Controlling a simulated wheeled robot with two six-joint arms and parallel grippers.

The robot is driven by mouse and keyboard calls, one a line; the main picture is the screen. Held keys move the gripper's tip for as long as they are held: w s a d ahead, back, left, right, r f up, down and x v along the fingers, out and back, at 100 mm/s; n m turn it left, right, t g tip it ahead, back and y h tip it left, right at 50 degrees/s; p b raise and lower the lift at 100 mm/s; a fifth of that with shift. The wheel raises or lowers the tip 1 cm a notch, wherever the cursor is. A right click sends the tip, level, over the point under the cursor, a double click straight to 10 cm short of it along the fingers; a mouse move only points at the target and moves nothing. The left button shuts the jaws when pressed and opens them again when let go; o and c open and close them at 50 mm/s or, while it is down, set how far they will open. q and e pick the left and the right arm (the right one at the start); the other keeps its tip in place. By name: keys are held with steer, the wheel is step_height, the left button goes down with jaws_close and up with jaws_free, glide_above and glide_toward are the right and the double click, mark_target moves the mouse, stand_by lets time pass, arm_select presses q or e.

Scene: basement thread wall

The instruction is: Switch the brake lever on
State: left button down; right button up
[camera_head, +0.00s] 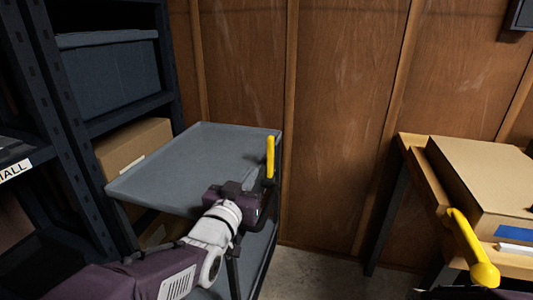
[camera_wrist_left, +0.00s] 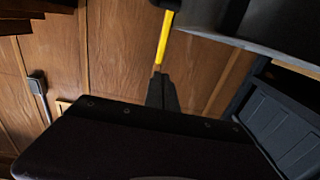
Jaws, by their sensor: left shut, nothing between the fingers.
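A yellow lever (camera_head: 270,157) stands nearly upright at the right edge of a grey cart (camera_head: 190,160). My left gripper (camera_head: 262,187) is at the lever's lower end, shut and empty. In the left wrist view the yellow lever (camera_wrist_left: 164,38) runs down from a dark mount to just beyond the tips of my shut left gripper (camera_wrist_left: 160,78). Whether the fingertips touch it I cannot tell. My left wrist hides part of the cart's right side and the lever's surroundings. My right gripper does not show.
A dark shelf rack with a grey-blue bin (camera_head: 110,75) and a cardboard box (camera_head: 135,147) stands at left. At right, a wooden table (camera_head: 412,160) bears a cardboard box (camera_head: 485,180). A yellow bar (camera_head: 468,245) shows before it. Floor (camera_head: 315,272) between is clear.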

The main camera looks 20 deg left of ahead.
mark_target(270, 145)
arm_select(q)
steer(key=w, duration=0.4)
steer(key=w+p, duration=0.1)
steer(key=w, duration=0.3)
steer(key=w+p, duration=0.1)
steer(key=w, duration=0.4)
steer(key=shift+w+d+f, duration=0.1)
steer(key=shift+d+f, duration=0.05)
steer(key=shift+d, duration=0.1)
steer(key=shift+w, duration=0.4)
